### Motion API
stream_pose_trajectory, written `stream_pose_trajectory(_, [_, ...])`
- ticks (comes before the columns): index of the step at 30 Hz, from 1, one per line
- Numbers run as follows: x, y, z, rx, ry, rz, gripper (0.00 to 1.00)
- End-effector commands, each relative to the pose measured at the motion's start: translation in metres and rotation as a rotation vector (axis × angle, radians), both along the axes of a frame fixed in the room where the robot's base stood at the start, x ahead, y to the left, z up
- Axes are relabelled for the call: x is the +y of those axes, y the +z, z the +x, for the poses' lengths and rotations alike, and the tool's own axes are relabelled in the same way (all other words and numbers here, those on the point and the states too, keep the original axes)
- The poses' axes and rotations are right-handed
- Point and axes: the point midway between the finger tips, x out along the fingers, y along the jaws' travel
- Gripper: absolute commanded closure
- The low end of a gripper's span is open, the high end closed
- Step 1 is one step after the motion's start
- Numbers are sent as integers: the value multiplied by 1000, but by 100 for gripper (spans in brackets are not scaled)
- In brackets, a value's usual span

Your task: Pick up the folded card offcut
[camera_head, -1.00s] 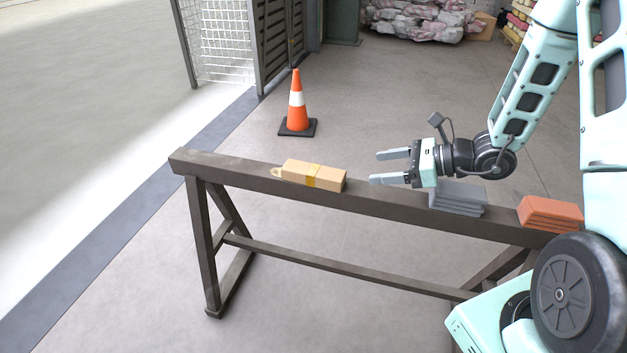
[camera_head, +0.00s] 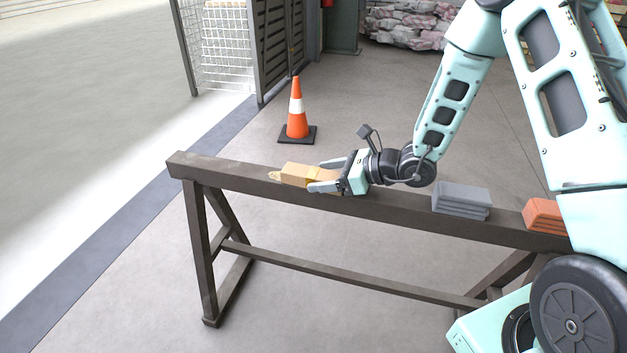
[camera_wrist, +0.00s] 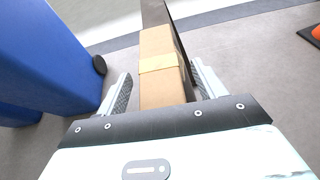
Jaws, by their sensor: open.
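The folded card offcut (camera_head: 296,174) is a tan cardboard block with a yellow-brown band and a small loop at its left end. It lies along the top of the dark beam, left of the middle. My gripper (camera_head: 318,177) is open at its right end, with one finger on each side. In the wrist view the card (camera_wrist: 158,48) runs away between the two fingers of my gripper (camera_wrist: 162,92). A gap shows at the left finger; the right finger is close to the card's side. The card's near end is hidden by the gripper body.
The dark trestle beam (camera_head: 400,211) also bears a grey folded stack (camera_head: 461,199) and an orange-red block (camera_head: 545,213) to the right. An orange cone (camera_head: 297,112) stands on the floor behind. A mesh gate (camera_head: 222,45) is at the back left.

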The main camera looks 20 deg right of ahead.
Motion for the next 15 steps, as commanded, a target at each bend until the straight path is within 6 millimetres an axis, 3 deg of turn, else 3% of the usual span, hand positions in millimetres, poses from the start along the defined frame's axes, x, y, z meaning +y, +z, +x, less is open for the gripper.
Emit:
stream_pose_trajectory(8, [3, -1, 3, 0, 0, 0, 31])
stream_pose_trajectory(13, [3, -1, 3, 0, 0, 0, 73])
stream_pose_trajectory(14, [3, -1, 3, 0, 0, 0, 79])
stream_pose_trajectory(15, [3, -1, 3, 0, 0, 0, 79])
